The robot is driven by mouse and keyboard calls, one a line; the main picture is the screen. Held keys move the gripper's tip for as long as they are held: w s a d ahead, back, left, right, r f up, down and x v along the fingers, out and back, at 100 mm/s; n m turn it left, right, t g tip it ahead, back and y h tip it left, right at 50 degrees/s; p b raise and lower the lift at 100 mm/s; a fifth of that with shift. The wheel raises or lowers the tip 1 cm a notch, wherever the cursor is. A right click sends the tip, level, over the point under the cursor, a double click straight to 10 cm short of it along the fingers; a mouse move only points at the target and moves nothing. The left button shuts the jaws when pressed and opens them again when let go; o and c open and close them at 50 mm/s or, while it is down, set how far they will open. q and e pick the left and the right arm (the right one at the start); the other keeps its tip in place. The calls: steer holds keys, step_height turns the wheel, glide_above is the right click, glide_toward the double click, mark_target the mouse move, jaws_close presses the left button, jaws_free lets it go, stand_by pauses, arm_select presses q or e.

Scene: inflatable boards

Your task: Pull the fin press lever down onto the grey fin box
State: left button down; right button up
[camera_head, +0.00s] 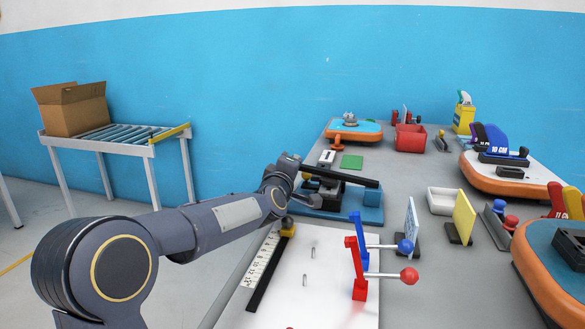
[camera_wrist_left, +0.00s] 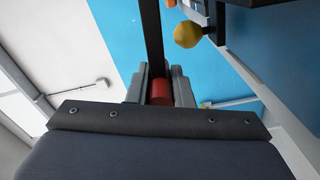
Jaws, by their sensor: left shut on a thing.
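The fin press (camera_head: 372,196) stands on the table beyond my left arm, with a blue base and post. Its black lever (camera_head: 345,177) runs from the post toward my left gripper, close to level with a slight tilt. In the left wrist view, my left gripper (camera_wrist_left: 159,88) is shut on the red handle (camera_wrist_left: 160,93) at the lever's end, and the black lever bar (camera_wrist_left: 153,35) extends away from it. Dark parts sit under the lever in the head view; I cannot clearly tell the grey fin box among them. My right gripper is not in view.
A white board with a red lever clamp (camera_head: 359,270) and a blue one (camera_head: 359,230) lies in front. A roller table (camera_head: 118,138) with a carton (camera_head: 72,108) stands at left.

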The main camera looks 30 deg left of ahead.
arm_select(q)
steer(key=c, duration=1.3)
jaws_free()
steer(key=shift+s+d+p, duration=0.15)
steer(key=shift+s+d, duration=0.15)
steer(key=shift+s, duration=1)
steer(key=shift+s+d+p, duration=0.1)
steer(key=shift+s+d, duration=0.15)
steer(key=shift+s, duration=1)
steer(key=shift+s+d+p, duration=0.15)
steer(key=shift+s+d, duration=0.15)
steer(key=shift+s, duration=1)
